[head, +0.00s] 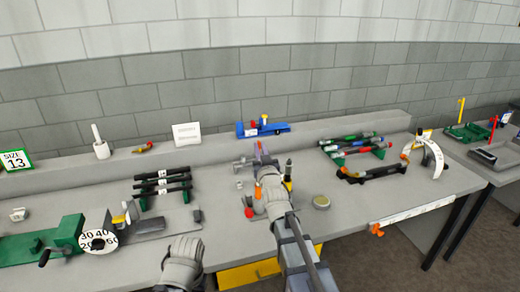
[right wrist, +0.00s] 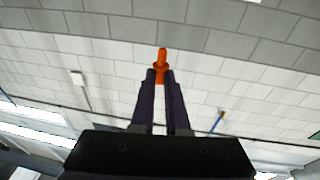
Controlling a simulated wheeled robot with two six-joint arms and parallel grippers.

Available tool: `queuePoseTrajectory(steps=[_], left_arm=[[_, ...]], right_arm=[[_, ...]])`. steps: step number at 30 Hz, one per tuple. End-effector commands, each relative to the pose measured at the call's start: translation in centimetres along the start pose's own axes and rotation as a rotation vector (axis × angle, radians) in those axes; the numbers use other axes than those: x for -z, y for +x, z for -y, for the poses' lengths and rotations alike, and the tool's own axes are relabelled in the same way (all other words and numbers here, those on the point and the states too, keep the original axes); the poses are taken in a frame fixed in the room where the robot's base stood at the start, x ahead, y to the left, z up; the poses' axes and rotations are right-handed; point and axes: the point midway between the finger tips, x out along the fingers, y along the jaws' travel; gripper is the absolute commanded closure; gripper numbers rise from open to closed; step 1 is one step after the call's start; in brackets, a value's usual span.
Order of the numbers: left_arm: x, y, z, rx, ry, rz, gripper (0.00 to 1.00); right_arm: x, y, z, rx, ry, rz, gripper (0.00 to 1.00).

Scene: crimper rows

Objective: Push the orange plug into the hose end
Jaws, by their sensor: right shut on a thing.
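My right gripper (head: 261,152) is raised over the middle of the bench, fingers pointing away toward the wall. In the right wrist view its two dark fingers (right wrist: 162,80) are shut on the orange plug (right wrist: 162,62), which sticks out past the fingertips. A dark hose (head: 375,173) with orange at its ends lies in a low holder on the right part of the bench, well apart from the gripper. I cannot tell whether its open end is the hose end. Of my left arm, only a grey link (head: 181,262) shows at the bottom; its fingers are not visible.
A rack of colored tubes (head: 352,145) stands behind the hose. A white arched gauge (head: 433,157) is to its right. A green crimper with a dial (head: 98,241) and dark bars on a stand (head: 162,185) are at left.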

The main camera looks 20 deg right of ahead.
Motion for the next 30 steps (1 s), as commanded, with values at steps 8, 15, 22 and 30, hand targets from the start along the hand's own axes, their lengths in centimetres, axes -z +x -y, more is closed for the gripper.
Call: queuePoseTrajectory(steps=[8, 15, 22, 30], left_arm=[[0.1, 2.5, -0.2, 0.000, 0.000, 0.000, 0.55], [0.3, 4.7, -0.4, 0.000, 0.000, 0.000, 0.55], [0.3, 5.4, -0.5, 0.000, 0.000, 0.000, 0.55], [0.3, 5.3, -0.5, 0.000, 0.000, 0.000, 0.55]], right_arm=[[-2.5, -0.3, 0.0, 0.000, 0.000, 0.000, 1.00], [-4.7, -0.6, 0.0, 0.000, 0.000, 0.000, 1.00], [-5.3, -0.7, 0.0, 0.000, 0.000, 0.000, 1.00], [-5.3, -0.7, 0.0, 0.000, 0.000, 0.000, 1.00]])
